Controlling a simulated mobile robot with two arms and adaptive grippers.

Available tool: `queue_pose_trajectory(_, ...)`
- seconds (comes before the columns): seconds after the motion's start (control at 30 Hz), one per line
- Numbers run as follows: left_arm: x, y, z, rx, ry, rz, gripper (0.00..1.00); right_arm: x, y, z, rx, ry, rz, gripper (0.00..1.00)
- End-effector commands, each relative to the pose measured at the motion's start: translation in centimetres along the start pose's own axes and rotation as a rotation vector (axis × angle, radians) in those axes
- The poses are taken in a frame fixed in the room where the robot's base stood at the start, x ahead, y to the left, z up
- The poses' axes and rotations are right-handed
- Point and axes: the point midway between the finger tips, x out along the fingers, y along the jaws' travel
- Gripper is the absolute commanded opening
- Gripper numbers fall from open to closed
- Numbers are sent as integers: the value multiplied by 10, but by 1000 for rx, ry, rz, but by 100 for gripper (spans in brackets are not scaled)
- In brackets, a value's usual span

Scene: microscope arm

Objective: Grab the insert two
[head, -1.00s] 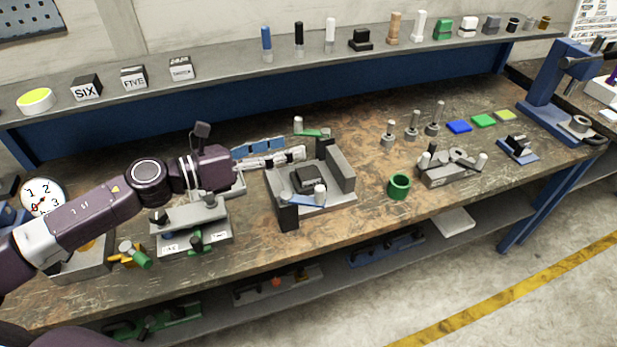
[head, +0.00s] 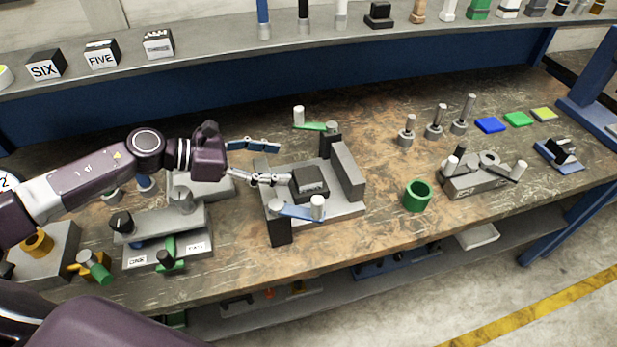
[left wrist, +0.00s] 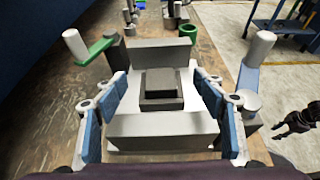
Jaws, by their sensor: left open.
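A dark rectangular block (head: 310,182), which may be insert two though no label is readable, sits in a grey fixture (head: 348,172). In the left wrist view the dark block (left wrist: 161,88) lies ahead, in line with the space between my fingers. My left gripper (head: 282,163) is open and empty, reaching in from the left side of the fixture. Its blue-padded fingers spread to either side of the block in the left wrist view (left wrist: 160,78). I see no contact with the block. My right gripper is not in view.
A green-armed clamp (head: 315,125) and a blue-armed clamp (head: 298,211) flank the fixture. A green ring (head: 417,195) and another grey fixture (head: 475,180) stand to the right. Number blocks such as FIVE (head: 102,55) sit on the shelf. Bench is clear in front of the fixture.

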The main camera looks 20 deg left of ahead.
Motion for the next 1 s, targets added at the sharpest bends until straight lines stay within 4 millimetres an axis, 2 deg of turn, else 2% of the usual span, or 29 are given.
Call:
queue_pose_trajectory(0.17,14,-1,-32,-6,-1,-1,64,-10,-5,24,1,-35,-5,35)
queue_pose_trajectory(0.33,28,0,-32,-1,-1,1,64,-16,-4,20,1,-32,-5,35)
queue_pose_trajectory(0.47,35,-1,-30,-2,-3,-1,64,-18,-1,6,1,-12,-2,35)
queue_pose_trajectory(0.6,55,0,-28,-3,-5,-1,64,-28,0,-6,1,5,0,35)
queue_pose_trajectory(0.8,81,0,-30,-3,-2,1,64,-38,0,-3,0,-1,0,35)
queue_pose_trajectory(1.0,89,0,-33,0,1,0,64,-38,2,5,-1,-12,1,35)
